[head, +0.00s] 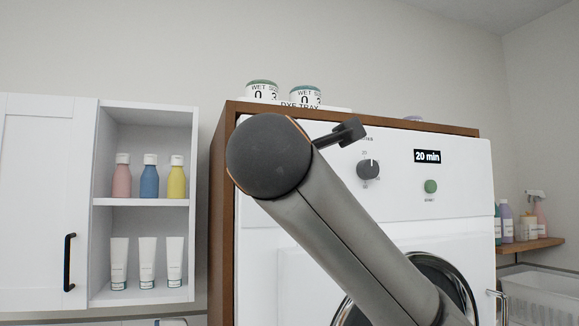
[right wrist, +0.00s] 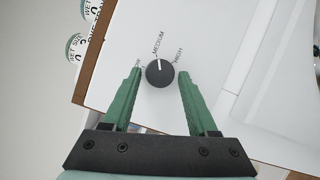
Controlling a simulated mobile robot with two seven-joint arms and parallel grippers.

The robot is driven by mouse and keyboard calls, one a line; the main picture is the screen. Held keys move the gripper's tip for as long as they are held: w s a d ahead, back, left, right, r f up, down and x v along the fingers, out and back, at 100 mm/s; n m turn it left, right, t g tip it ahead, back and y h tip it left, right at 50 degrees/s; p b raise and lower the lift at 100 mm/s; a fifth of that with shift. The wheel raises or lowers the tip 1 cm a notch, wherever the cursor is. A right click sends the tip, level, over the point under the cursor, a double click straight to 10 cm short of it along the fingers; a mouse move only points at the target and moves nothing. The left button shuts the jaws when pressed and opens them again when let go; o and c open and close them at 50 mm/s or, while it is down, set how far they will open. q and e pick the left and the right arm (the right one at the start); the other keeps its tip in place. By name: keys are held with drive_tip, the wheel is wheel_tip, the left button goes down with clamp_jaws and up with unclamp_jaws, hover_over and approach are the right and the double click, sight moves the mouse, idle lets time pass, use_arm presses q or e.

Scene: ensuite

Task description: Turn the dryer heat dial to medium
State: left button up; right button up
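The heat dial (right wrist: 160,74) is a round black knob on the dryer's white front panel. The right wrist view shows it with LOW, MEDIUM and HIGH printed around it. Its white pointer mark points up towards the word MEDIUM. My right gripper (right wrist: 161,75) has its green fingers open, one on each side of the dial, with a small gap to each side. In the head view my right arm crosses in front of the dryer (head: 265,215) and hides the heat dial. My left gripper is not in view.
In the head view a timer dial (head: 368,169), a 20 min display (head: 427,156) and a green button (head: 431,186) are on the panel. Two white pots (head: 305,96) stand on top. An open cabinet (head: 145,203) with bottles is at left; a wooden shelf (head: 530,245) is at right.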

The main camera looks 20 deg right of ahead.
drive_tip(key=shift+o, duration=1)
drive_tip(key=shift+s, duration=0.1)
use_arm(q)
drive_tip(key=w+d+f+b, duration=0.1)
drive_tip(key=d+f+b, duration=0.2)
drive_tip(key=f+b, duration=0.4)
drive_tip(key=b, duration=0.3)
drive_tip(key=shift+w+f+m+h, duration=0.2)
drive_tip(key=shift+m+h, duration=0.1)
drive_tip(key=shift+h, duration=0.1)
use_arm(e)
drive_tip(key=v, duration=1.2)
drive_tip(key=shift+a, duration=0.2)
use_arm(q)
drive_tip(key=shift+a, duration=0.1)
use_arm(e)
drive_tip(key=shift+s+f, duration=0.1)
